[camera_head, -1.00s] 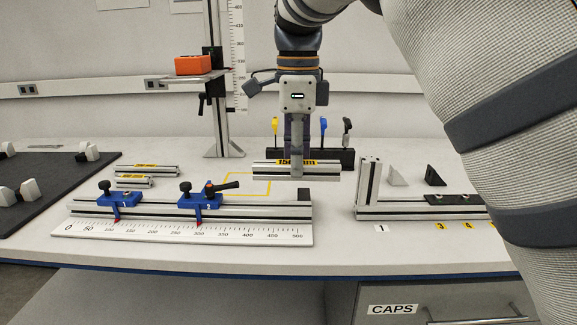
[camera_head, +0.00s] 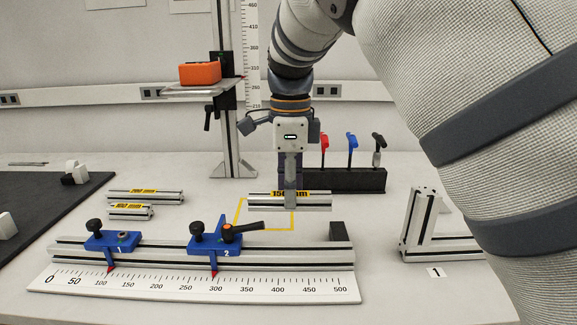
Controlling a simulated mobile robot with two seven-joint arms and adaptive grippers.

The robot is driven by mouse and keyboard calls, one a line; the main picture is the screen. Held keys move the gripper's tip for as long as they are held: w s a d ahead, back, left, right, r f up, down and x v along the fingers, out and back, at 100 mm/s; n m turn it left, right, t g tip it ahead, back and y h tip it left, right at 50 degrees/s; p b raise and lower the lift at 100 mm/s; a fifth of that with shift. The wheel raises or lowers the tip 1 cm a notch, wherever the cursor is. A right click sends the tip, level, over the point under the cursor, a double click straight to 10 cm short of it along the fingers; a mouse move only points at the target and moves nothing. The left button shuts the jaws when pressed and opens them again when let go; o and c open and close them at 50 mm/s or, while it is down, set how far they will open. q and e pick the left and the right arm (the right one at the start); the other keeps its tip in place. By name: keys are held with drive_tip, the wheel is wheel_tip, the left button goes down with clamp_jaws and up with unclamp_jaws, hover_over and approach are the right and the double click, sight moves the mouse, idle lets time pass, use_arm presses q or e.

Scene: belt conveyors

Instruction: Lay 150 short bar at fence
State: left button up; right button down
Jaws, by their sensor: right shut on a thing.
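My right gripper (camera_head: 290,203) is shut on a short aluminium bar (camera_head: 318,202) with a yellow label reading 150 mm. The bar lies crosswise and level behind the ruler rail, over the back part of a yellow outlined square (camera_head: 270,229). I cannot tell whether it touches the table. The fence is not named in view; a long aluminium rail (camera_head: 170,261) with a dark end block (camera_head: 339,233) stands behind a ruler scale (camera_head: 190,288). Blue stops 1 (camera_head: 112,241) and 2 (camera_head: 213,242) sit on the rail. My left gripper is not in view.
Two labelled bars (camera_head: 145,197) lie at the left behind the rail. A black rack (camera_head: 345,181) with coloured-handled tools stands behind the gripper. An upright profile corner (camera_head: 420,225) is at the right. An orange block (camera_head: 200,73) rests on a height stand.

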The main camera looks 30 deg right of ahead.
drive_tip(key=shift+w+f, duration=0.2)
drive_tip(key=shift+f, duration=3.55)
drive_tip(key=shift+f, duration=0.1)
drive_tip(key=shift+f, duration=0.45)
drive_tip(key=c, duration=1.2)
unclamp_jaws()
drive_tip(key=shift+c, duration=0.2)
wheel_tip(320, 180, up, 12)
drive_tip(key=shift+r, duration=0.1)
